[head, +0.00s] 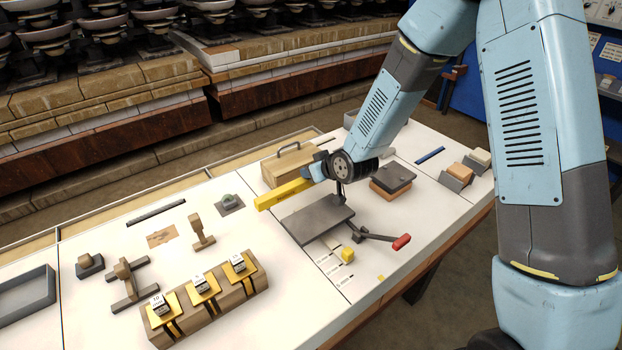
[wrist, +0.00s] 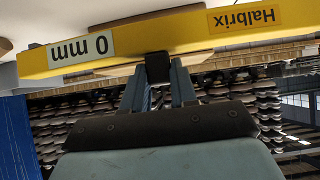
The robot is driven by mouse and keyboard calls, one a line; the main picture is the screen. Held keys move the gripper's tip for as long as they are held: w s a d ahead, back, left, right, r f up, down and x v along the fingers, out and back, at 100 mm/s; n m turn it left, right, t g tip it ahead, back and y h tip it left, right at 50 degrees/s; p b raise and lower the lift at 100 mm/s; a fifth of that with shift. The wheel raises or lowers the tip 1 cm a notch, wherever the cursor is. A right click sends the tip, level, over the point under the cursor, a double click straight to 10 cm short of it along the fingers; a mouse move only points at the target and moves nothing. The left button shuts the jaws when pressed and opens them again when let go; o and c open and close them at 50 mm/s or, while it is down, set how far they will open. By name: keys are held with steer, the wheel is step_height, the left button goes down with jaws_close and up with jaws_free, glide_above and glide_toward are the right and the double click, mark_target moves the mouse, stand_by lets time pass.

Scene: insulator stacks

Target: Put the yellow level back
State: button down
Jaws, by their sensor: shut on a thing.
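The yellow level (head: 282,194) is a long bar held above the white bench, left of my wrist in the head view. My gripper (head: 316,171) is shut on it near its right part there. In the wrist view the yellow level (wrist: 165,45) crosses the top, slightly tilted, with upside-down "0 mm" and "Halbrix" labels. My gripper's fingers (wrist: 158,70) meet its lower edge near the middle. A wooden box with a handle (head: 285,166) stands behind the level, and a grey plate (head: 315,217) lies in front. Whether the level touches either cannot be told.
Wooden pieces stand to the left. Bare bench shows at front right of the holder.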

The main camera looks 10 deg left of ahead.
steer(key=shift+f, duration=1.4)
steer(key=shift+f, duration=0.65)
steer(key=c, duration=0.9)
jaws_free()
steer(key=shift+r, duration=0.6)
steer(key=v, duration=1.2)
